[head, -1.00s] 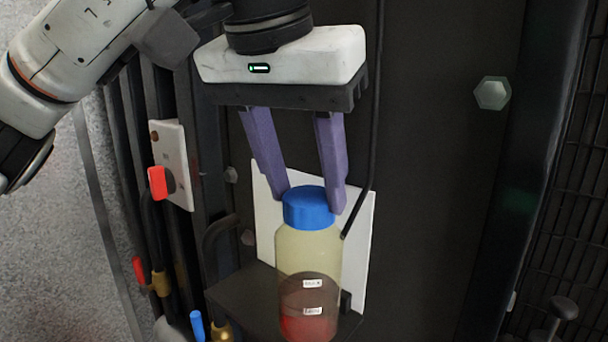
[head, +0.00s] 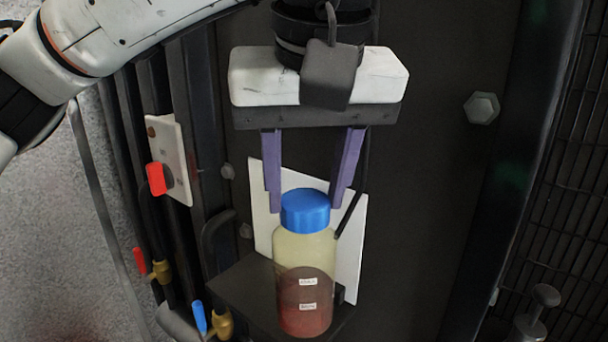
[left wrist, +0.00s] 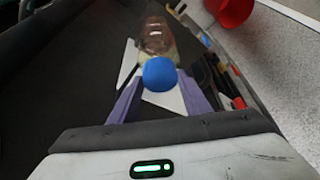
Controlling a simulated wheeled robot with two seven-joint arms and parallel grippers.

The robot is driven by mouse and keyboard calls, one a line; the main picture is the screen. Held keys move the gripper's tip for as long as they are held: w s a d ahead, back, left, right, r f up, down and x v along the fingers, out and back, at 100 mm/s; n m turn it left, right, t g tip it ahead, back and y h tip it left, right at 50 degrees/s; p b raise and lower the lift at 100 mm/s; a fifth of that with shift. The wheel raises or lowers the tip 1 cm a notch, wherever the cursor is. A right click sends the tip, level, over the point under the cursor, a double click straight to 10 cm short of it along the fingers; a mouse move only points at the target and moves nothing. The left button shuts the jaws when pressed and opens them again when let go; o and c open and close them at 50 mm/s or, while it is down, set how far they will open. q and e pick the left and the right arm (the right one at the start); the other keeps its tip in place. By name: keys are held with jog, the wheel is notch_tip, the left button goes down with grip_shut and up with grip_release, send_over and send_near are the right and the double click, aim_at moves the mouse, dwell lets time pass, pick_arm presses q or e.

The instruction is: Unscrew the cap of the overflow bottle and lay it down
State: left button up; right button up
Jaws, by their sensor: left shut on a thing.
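The overflow bottle (head: 304,262) stands upright on a dark bracket shelf (head: 250,290). It is translucent, with reddish liquid low down and two small labels. Its blue cap (head: 305,210) sits on its neck. My left gripper (head: 304,208) comes from above with its purple fingers pointing down on either side of the cap, shut on it. In the left wrist view the cap (left wrist: 160,73) lies between the fingertips and covers part of the bottle. My right gripper is in neither view.
A white plate (head: 350,240) stands behind the bottle. To the left are a red switch handle (head: 156,179), pipes, and valves with a red lever (head: 139,262) and a blue lever (head: 199,317). A knob (head: 545,296) is at lower right.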

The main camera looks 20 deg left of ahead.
pick_arm(q)
jog(key=shift+w+d+r+n+y, duration=0.15)
jog(key=shift+n+y, duration=0.25)
jog(key=shift+n, duration=0.7)
jog(key=o, duration=1.1)
jog(key=shift+c, duration=0.5)
jog(key=m, duration=0.2)
jog(key=m+h, duration=0.1)
jog(key=shift+s+a+f+m, duration=0.2)
jog(key=shift+a+f+m, duration=0.05)
jog(key=shift+m, duration=0.05)
jog(key=m+h, duration=0.1)
jog(key=m, duration=0.1)
jog(key=shift+a+m, duration=0.1)
jog(key=shift+m, duration=0.3)
jog(key=m, duration=0.1)
jog(key=m+h, duration=0.1)
jog(key=m, duration=0.1)
jog(key=m+h, duration=0.1)
jog(key=shift+a, duration=0.25)
jog(key=m+h, duration=0.1)
jog(key=m, duration=0.2)
jog(key=shift+w+a, duration=0.1)
